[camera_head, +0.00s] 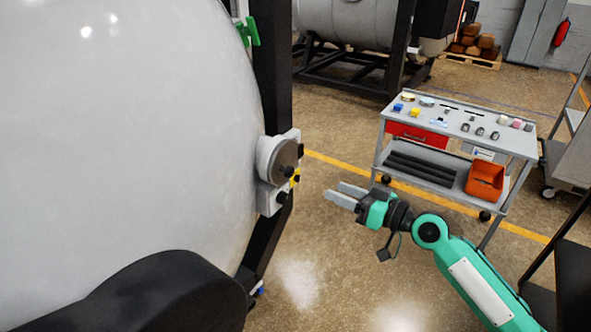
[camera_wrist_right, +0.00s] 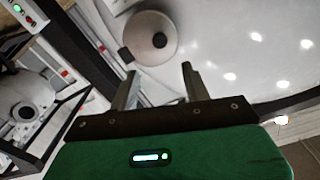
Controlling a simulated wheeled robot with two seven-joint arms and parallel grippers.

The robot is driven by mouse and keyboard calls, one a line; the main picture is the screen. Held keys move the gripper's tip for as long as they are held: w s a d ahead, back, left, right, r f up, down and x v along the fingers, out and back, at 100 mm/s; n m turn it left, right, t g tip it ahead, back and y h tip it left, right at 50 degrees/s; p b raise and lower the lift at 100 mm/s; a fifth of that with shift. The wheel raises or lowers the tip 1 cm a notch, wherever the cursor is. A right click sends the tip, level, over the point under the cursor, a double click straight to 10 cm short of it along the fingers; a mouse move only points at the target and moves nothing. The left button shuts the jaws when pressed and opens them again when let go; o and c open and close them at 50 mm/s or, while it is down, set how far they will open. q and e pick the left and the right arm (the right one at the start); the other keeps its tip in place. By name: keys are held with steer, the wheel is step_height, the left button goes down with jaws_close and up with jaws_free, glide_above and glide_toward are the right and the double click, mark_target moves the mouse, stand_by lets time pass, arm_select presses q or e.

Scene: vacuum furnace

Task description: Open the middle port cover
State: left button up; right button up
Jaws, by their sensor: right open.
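The port cover (camera_head: 286,160) is a round grey disc with a dark knob at its centre, on a light mount at the right side of the big white furnace vessel (camera_head: 130,130). It looks closed against its mount. My right gripper (camera_head: 344,194) is open and empty, to the right of the cover and apart from it, its fingers pointing left. In the right wrist view a round port cover (camera_wrist_right: 150,38) with a dark knob shows beyond the two spread fingers (camera_wrist_right: 158,88). No left gripper shows.
A grey trolley (camera_head: 380,140) with small parts, a red drawer and an orange bin (camera_head: 485,181) stands at the right. A black post (camera_head: 275,80) runs beside the vessel. A green handle (camera_head: 250,32) sits above the cover. Open floor (camera_head: 330,260) lies between vessel and trolley.

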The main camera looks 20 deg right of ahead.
mark_target(292, 173)
steer(key=p+x, duration=0.5)
steer(key=x, duration=0.6)
steer(key=shift+r, duration=0.15)
steer(key=shift+w+a+p, duration=0.35)
steer(key=shift+w, duration=0.1)
jaws_close()
